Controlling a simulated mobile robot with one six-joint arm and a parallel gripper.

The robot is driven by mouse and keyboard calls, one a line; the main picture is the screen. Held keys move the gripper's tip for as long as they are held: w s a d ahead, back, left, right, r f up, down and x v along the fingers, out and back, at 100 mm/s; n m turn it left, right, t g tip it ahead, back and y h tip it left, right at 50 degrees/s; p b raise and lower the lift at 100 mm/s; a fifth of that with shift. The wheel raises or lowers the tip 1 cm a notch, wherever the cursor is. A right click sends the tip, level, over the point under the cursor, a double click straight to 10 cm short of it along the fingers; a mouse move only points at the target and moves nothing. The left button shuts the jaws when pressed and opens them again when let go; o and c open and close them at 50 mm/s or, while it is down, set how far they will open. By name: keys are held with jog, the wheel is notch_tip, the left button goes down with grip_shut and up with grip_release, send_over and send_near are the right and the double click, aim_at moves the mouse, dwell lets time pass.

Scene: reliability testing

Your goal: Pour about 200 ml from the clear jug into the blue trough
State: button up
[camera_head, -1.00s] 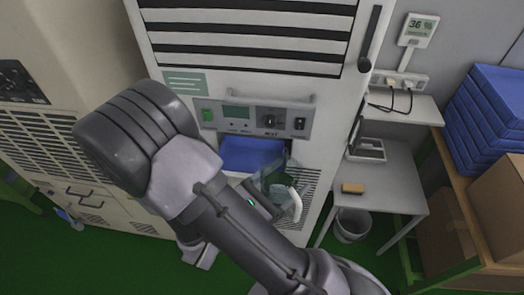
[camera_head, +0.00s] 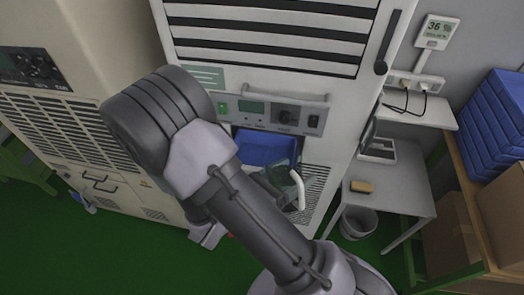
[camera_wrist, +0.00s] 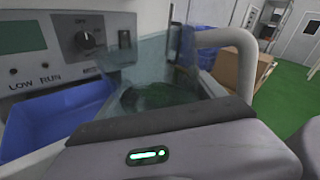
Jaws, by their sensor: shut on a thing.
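The clear jug (camera_head: 284,184) is in front of the white machine, at the right end of the blue trough (camera_head: 266,149). Its pale handle (camera_head: 299,190) faces right. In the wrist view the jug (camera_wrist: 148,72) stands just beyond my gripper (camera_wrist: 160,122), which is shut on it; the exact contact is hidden. Greenish liquid (camera_wrist: 150,97) shows inside the jug; its level is hard to read. The trough (camera_wrist: 50,118) is to the left of the jug in the wrist view. I cannot see any stream falling.
A control panel (camera_head: 270,114) with a knob and a bar handle is just above the trough. A vent grille (camera_head: 316,184) lies right of the jug. A grey side table (camera_head: 395,190) with a sponge (camera_head: 361,187) and a bin (camera_head: 357,222) stand further right.

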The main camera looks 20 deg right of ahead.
aim_at(290, 160)
jog(key=w+n+p, duration=0.2)
jog(key=n, duration=0.1)
jog(key=shift+w+g+y, duration=0.1)
jog(key=shift+g+y, duration=0.2)
jog(key=shift+g, duration=0.1)
jog(key=shift+w+r+n+p, duration=0.1)
jog(key=shift+r+n+p, duration=0.25)
jog(key=shift+n+p, duration=0.35)
jog(key=shift+r+n+g+p, duration=0.4)
jog(key=shift+r+n+p, duration=0.05)
jog(key=shift+n+p, duration=0.25)
jog(key=shift+w+f+n+g+y+p, duration=0.1)
jog(key=shift+f+n+g+y+p, duration=0.15)
jog(key=shift+n+p, duration=0.75)
dwell(1.3)
jog(key=shift+w+r+g+p, duration=0.1)
jog(key=shift+r+g+p, duration=0.3)
jog(key=shift+p, duration=1.15)
dwell(1.0)
